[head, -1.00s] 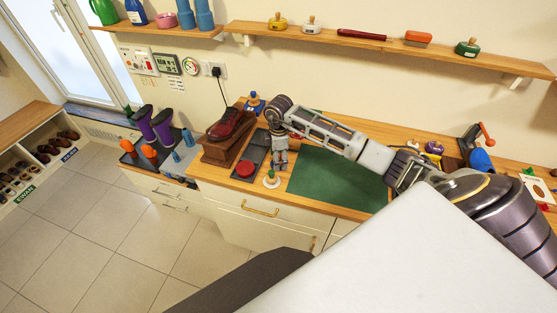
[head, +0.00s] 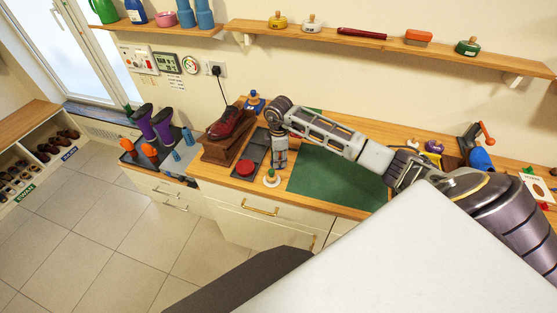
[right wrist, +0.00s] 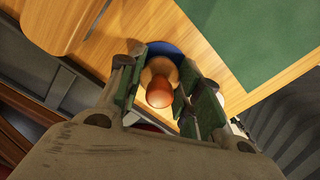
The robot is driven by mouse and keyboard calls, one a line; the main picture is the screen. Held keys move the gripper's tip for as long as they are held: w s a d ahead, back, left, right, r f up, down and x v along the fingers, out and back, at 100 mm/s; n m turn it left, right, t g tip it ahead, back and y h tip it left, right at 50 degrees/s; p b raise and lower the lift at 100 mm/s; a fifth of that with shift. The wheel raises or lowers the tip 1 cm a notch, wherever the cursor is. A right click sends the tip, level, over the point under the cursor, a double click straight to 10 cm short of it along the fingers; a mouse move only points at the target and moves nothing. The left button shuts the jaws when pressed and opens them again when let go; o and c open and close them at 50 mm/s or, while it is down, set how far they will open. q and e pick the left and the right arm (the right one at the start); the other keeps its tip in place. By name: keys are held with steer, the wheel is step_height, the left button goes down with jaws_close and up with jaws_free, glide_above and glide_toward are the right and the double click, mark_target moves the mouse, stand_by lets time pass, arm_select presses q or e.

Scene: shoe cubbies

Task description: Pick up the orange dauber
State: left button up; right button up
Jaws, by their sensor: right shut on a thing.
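In the right wrist view, the dauber (right wrist: 159,92) has a rounded orange-brown knob. A blue round part shows behind the knob, over the wooden counter. My right gripper (right wrist: 166,84) is shut on the dauber, with one finger on each side of the knob. In the head view my right gripper (head: 279,162) points down at the counter beside the green mat, and it hides the dauber there. I cannot tell whether the dauber touches the counter. My left gripper is not in view.
A green mat (head: 335,178) lies right of the gripper. A brown shoe (head: 232,122) stands on a wooden block to the left. A wall shelf (head: 330,35) runs behind.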

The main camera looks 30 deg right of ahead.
steer(key=shift+r, duration=0.1)
steer(key=shift+r+b, duration=0.65)
steer(key=shift+r, duration=4.3)
steer(key=shift+o, duration=0.9)
steer(key=shift+c, duration=1)
steer(key=shift+w+d+r, duration=0.1)
steer(key=shift+w, duration=0.1)
